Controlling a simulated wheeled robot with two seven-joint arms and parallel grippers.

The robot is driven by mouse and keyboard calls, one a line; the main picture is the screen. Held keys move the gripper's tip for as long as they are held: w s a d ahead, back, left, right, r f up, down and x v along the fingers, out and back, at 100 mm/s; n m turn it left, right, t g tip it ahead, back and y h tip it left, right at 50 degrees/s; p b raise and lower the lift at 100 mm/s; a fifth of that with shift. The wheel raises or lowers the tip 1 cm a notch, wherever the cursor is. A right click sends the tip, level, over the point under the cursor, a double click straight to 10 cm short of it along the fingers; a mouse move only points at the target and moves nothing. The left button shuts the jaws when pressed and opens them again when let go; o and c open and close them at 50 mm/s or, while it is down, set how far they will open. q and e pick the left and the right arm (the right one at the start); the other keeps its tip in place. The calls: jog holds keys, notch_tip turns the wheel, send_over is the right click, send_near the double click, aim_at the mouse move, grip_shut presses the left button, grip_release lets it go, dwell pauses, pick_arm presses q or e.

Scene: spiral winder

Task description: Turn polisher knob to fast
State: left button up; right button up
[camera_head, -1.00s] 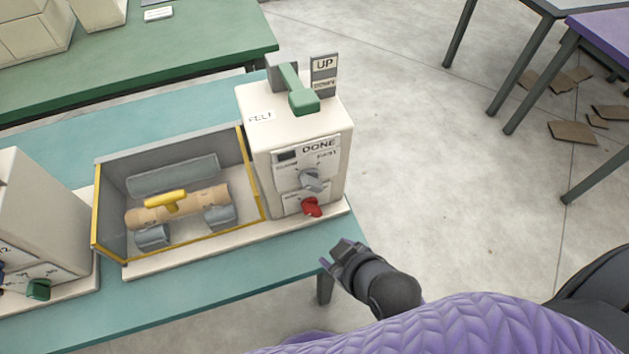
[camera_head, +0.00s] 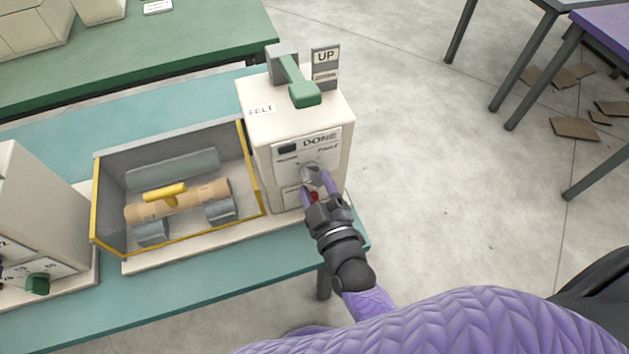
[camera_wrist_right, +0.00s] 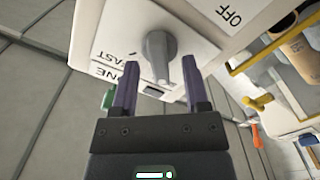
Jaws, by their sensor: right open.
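The polisher (camera_head: 295,120) is a cream box at the right end of a teal bench, with "DONE" on its front panel. Its grey knob (camera_head: 308,171) sits on that panel; it also shows in the right wrist view (camera_wrist_right: 159,47), near a "FAST" label. My right gripper (camera_head: 315,181) is open in front of the panel. In the wrist view its two purple fingers (camera_wrist_right: 160,66) stand apart, one on each side of the knob; I cannot tell whether they touch it. A red knob (camera_head: 313,196) below is mostly hidden by the gripper. My left gripper is out of view.
A yellow-edged tray (camera_head: 180,245) holding a tan roller (camera_head: 206,194) with a yellow handle adjoins the polisher. A green handle (camera_head: 303,93) and "UP" sign (camera_head: 326,60) top the polisher. Another cream machine (camera_head: 40,215) stands at left.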

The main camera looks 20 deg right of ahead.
jog(key=shift+w, duration=0.65)
grip_shut()
